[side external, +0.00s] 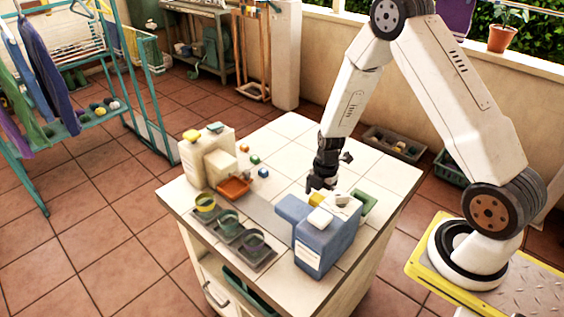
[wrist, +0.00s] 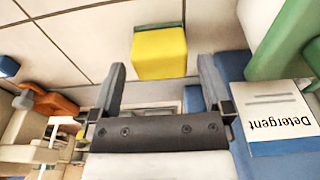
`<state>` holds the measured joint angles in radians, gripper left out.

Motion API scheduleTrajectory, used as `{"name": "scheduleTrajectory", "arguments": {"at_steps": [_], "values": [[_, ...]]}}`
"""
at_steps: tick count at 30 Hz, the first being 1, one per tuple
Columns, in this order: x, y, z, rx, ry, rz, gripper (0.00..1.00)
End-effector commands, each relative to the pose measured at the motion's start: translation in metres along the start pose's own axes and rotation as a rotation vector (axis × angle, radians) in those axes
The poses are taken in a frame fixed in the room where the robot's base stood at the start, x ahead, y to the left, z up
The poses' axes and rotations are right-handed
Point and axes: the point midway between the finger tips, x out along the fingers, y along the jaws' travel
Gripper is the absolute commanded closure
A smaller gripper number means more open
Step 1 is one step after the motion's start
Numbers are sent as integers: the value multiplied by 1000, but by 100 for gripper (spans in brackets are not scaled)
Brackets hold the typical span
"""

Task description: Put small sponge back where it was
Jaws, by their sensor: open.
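A small yellow block that looks like the sponge (wrist: 160,54) lies just beyond my fingertips in the wrist view, roughly between their lines. In the side view a yellow block (side external: 317,198) shows just below my gripper (side external: 322,184), by the blue container. My gripper (wrist: 163,78) is open, with its two fingers apart and nothing between them. Whether the fingers are level with the block is hard to tell. Another yellow piece (side external: 191,135) and a teal one (side external: 215,127) lie on the cream box at the back left.
A blue container with a Detergent label (wrist: 278,115) stands close to my right finger; it also shows in the side view (side external: 325,250). A green piece (side external: 366,204) is beside it.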

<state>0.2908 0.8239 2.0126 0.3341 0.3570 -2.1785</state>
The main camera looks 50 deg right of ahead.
Motion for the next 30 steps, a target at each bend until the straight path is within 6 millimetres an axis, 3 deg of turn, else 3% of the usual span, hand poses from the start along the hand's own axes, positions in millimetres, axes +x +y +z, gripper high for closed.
{"name": "scheduleTrajectory", "arguments": {"at_steps": [18,30], "values": [[-76,0,0,1,0,3,0],[-96,0,0,1,0,1,0]]}}
